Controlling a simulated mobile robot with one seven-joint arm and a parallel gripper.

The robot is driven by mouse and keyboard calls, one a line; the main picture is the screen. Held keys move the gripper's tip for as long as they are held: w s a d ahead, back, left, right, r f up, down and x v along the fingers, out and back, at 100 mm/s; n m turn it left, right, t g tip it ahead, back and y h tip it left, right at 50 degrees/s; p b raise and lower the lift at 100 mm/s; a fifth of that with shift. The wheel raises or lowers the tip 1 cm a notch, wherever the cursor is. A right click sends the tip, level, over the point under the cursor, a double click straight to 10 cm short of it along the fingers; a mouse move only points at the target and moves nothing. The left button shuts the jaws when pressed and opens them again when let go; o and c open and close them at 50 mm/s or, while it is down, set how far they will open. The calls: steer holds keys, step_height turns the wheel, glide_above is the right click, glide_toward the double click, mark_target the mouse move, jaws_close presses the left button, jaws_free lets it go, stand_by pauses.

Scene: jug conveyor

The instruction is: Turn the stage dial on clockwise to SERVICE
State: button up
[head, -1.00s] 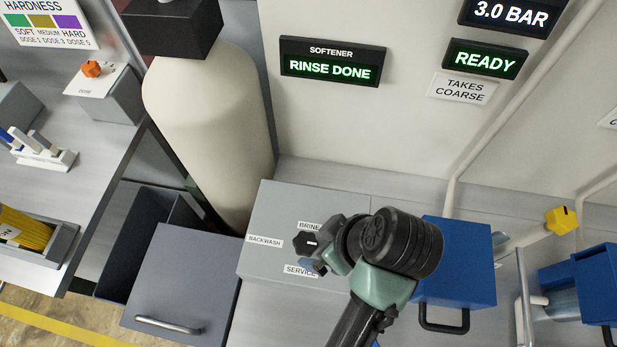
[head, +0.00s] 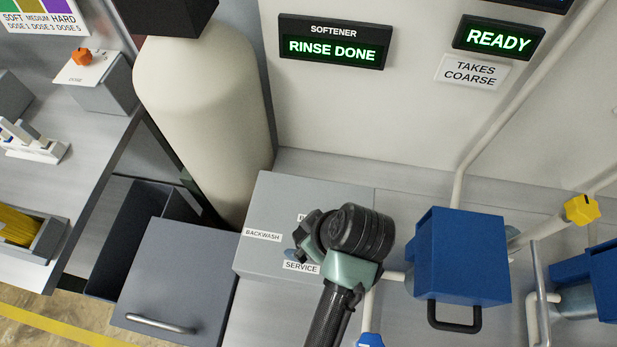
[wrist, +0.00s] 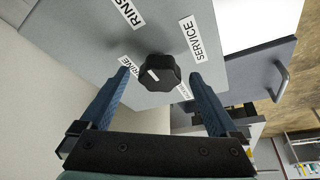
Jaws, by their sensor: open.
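The stage dial (wrist: 160,72) is a black lobed knob with a white mark, on a grey box top. In the wrist view the mark sits left of its centre, on the BRINE side; its exact setting is hard to tell. The SERVICE label (wrist: 193,38) is up and right of the dial there; in the head view it (head: 301,267) lies on the front side. My gripper (wrist: 159,76) is open, its blue fingers on either side of the dial in the picture. Contact cannot be judged. In the head view my arm hides most of the dial and gripper.
The BACKWASH label (head: 262,235) is at the box's left. A blue container (head: 458,255) with a black handle stands close right of my arm. A cream tank (head: 205,120) rises behind left. The softener display (head: 334,42) reads RINSE DONE.

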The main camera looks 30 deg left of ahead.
steer(key=c, duration=1.4)
steer(key=shift+o, duration=0.2)
steer(key=shift+r+m+p, duration=0.1)
steer(key=shift+m+p, duration=0.2)
steer(key=shift+p, duration=0.05)
steer(key=m+p, duration=0.1)
steer(key=m+t+p, duration=0.1)
steer(key=shift+s+a+r+m+h, duration=0.1)
steer(key=shift+s+m+h, duration=0.05)
steer(key=shift+m+h, duration=0.15)
steer(key=m+t+h+p, duration=0.1)
steer(key=m+p, duration=0.3)
steer(key=m, duration=0.1)
steer(key=shift+a, duration=0.1)
steer(key=m+h+p, duration=0.1)
steer(key=m, duration=0.1)
steer(key=m+t+h+p, duration=0.1)
steer(key=m+p, duration=0.1)
steer(key=shift+a+m, duration=0.15)
steer(key=shift+m, duration=0.25)
steer(key=m+h, duration=0.2)
steer(key=m, duration=0.2)
steer(key=shift+a+m+p, duration=0.15)
steer(key=shift+m+p, duration=0.25)
